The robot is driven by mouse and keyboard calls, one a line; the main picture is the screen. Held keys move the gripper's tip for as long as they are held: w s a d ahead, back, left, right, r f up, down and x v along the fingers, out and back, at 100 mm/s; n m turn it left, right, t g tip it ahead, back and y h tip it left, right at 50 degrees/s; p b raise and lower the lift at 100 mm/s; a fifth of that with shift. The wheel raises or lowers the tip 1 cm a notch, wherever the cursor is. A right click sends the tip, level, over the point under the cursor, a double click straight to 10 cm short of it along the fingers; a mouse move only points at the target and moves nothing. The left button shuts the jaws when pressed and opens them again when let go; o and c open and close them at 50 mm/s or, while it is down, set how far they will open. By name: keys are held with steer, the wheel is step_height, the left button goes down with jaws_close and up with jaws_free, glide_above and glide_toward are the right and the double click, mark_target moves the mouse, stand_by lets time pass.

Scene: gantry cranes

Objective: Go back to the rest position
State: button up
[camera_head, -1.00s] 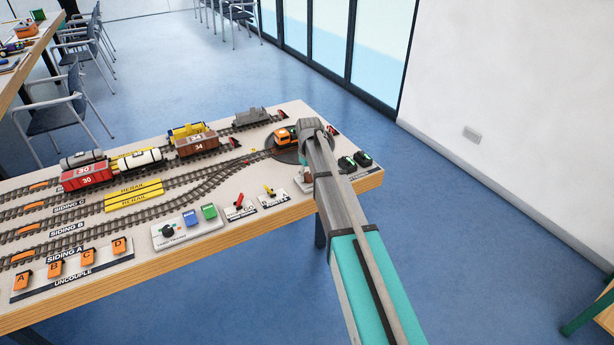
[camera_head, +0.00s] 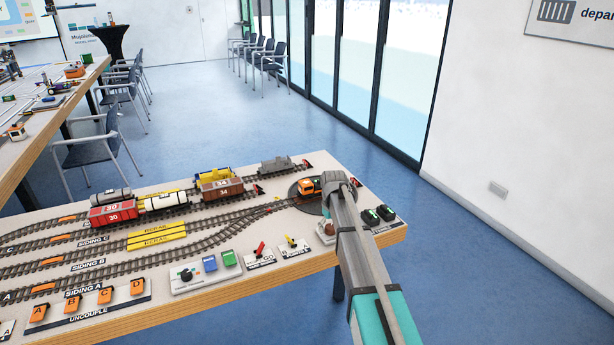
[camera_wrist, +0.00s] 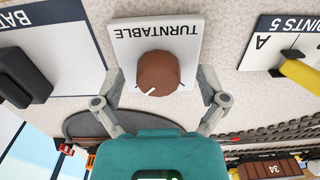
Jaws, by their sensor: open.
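In the wrist view my gripper (camera_wrist: 160,80) is open, with one finger on each side of the brown turntable knob (camera_wrist: 158,73). The fingers look apart from the knob; I cannot tell how high they are above it. The knob sits on a white plate lettered TURNTABLE (camera_wrist: 180,28). In the head view my arm reaches from the lower right to the right part of the layout table (camera_head: 230,290). Its end hides most of the gripper there. Part of the knob (camera_head: 328,228) shows just left of the arm.
The turntable with an orange locomotive (camera_head: 310,187) lies just behind my arm. Black battery switches (camera_head: 378,214) are right of it, yellow (camera_head: 291,242) and red (camera_head: 259,250) point levers left. Wagons (camera_head: 113,212) stand on the sidings. Open blue floor (camera_head: 450,270) lies right of the table.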

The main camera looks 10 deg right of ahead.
steer(key=s+r+m+p, duration=0.1)
steer(key=s+r+p, duration=0.2)
steer(key=s, duration=0.6)
steer(key=s+r+m+p, duration=0.1)
steer(key=s+r+p, duration=0.3)
steer(key=s, duration=0.6)
steer(key=s+r+m+p, duration=0.1)
steer(key=s+r+p, duration=0.2)
steer(key=s, duration=0.6)
steer(key=shift+s+a+r+m+p, duration=0.3)
steer(key=shift+r+p, duration=0.1)
steer(key=shift+r, duration=0.15)
steer(key=shift+w, duration=0.1)
